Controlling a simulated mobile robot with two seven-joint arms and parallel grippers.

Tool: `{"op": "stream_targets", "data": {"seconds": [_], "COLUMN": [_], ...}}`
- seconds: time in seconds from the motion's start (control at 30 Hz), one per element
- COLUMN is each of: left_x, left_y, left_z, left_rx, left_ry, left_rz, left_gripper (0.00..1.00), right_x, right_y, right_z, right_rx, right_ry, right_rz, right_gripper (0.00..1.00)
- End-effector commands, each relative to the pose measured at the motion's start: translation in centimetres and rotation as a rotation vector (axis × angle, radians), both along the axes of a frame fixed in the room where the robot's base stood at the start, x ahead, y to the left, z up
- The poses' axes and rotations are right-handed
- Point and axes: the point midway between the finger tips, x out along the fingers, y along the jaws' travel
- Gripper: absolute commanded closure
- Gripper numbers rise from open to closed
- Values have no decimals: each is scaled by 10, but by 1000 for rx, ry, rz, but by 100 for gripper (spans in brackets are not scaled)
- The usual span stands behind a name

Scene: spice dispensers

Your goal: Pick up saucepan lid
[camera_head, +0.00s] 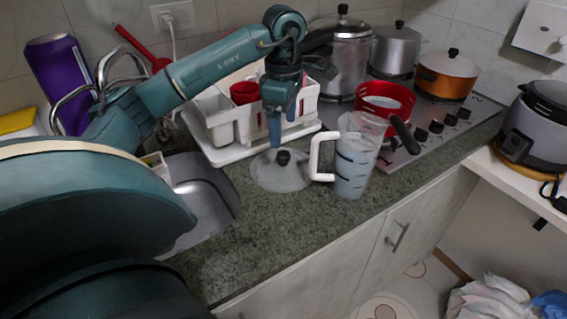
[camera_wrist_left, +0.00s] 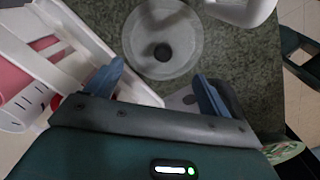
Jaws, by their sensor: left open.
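The saucepan lid (camera_head: 281,171) is a round, translucent grey disc with a black knob (camera_head: 283,157). It lies flat on the green granite counter between the sink and the measuring jug. In the left wrist view the lid (camera_wrist_left: 162,33) is whole, beyond my fingertips, with its dark knob near its middle. My left gripper (camera_head: 279,140) points down just above the lid, near the knob. In the left wrist view my left gripper (camera_wrist_left: 160,76) has its two blue fingers wide apart with nothing between them. My right gripper is not in view.
A jug (camera_head: 354,165) with a white handle stands close to the lid's right. A white dish rack (camera_head: 222,150) is behind it, and the sink (camera_head: 205,190) to its left. A red pan (camera_head: 385,97) on the hob points its dark handle forward. Counter in front is clear.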

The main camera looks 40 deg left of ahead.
Motion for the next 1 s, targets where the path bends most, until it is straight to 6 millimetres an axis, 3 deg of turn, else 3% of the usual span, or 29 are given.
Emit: {"op": "stream_targets", "data": {"seconds": [0.1, 0.37, 0.6, 0.93, 1.0], "left_x": [-1, -2, -5, -5, -5], "left_y": [0, -1, -3, -3, -3], "left_z": [-19, -38, -73, -82, -82], "left_rx": [0, 1, 0, -1, -1], "left_ry": [2, 3, 3, -1, -1], "left_rz": [-1, -1, 0, -1, -1], "left_gripper": [19, 19, 19, 19, 24], "right_x": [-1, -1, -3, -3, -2], "right_y": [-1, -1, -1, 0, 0], "right_z": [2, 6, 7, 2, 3], "right_rx": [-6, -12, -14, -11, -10], "right_ry": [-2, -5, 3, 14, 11], "right_rz": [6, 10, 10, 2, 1], "right_gripper": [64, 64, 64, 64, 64]}}
